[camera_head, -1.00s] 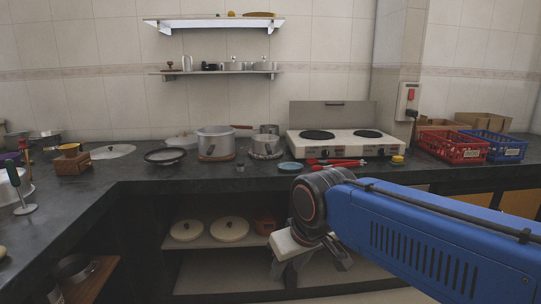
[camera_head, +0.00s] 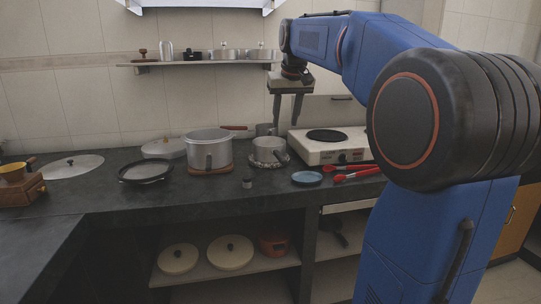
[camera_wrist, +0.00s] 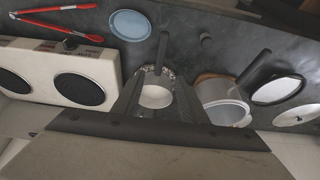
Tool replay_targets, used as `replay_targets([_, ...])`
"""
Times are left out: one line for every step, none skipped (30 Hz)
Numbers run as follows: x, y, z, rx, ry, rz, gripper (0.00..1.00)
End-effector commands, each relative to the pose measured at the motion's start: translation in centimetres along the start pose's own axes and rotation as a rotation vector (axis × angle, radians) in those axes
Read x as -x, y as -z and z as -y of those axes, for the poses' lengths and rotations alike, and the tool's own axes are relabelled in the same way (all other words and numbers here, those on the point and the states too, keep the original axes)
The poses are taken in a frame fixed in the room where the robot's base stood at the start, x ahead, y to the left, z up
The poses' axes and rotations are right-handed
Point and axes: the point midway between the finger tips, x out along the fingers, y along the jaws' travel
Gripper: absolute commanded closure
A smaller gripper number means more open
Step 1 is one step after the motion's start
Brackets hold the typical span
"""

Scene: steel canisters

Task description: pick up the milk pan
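The milk pan appears to be the small steel pot (camera_head: 268,150) on the counter, right of a larger pot. Its dark handle points toward the counter's front. My gripper (camera_head: 286,119) points down above and slightly behind the pan, with its two fingers apart and nothing between them. In the wrist view, the small pot (camera_wrist: 156,97) shows between my gripper's open fingers (camera_wrist: 160,78), some way below them. Its handle (camera_wrist: 163,48) extends toward the top of that picture. The fingers hide parts of its sides.
A larger pot (camera_head: 209,150) stands close to the left. The white two-burner stove (camera_head: 325,147) is to the right. A blue dish (camera_head: 307,178), red tongs (camera_head: 352,174) and a small grey cup (camera_head: 247,183) lie in front. A wall shelf (camera_head: 200,64) is behind.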

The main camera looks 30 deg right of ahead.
Motion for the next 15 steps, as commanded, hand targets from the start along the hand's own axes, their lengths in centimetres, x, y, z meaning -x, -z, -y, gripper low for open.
replay_targets([0.0,0.7,-0.3,-0.005,-0.002,-0.001,0.61])
replay_targets([0.0,1.0,-0.5,-0.006,-0.003,0.0,0.61])
replay_targets([-0.1,1.2,-0.6,-0.008,-0.003,0.0,0.61])
replay_targets([-0.2,1.4,-0.7,-0.009,-0.004,0.001,0.61])
replay_targets([-0.4,1.4,-0.7,-0.01,-0.004,0.001,0.61])
replay_targets([-0.8,1.5,-0.8,-0.01,-0.004,0.002,0.61])
replay_targets([-1.1,1.5,-0.8,-0.01,-0.004,0.003,0.61])
replay_targets([-1.6,1.5,-0.8,-0.01,-0.004,0.003,0.61])
replay_targets([-2.2,1.5,-0.7,-0.01,-0.004,0.002,0.61])
replay_targets([-2.8,1.4,-0.7,-0.01,-0.004,0.004,0.61])
replay_targets([-3.3,1.4,-0.7,-0.01,-0.004,0.004,0.61])
replay_targets([-4.0,1.4,-0.7,-0.01,-0.004,0.003,0.61])
replay_targets([-4.6,1.4,-0.7,-0.01,-0.004,0.004,0.61])
replay_targets([-5.1,1.4,-0.7,-0.01,-0.004,0.004,0.61])
replay_targets([-5.8,1.4,-0.7,-0.01,-0.004,0.003,0.61])
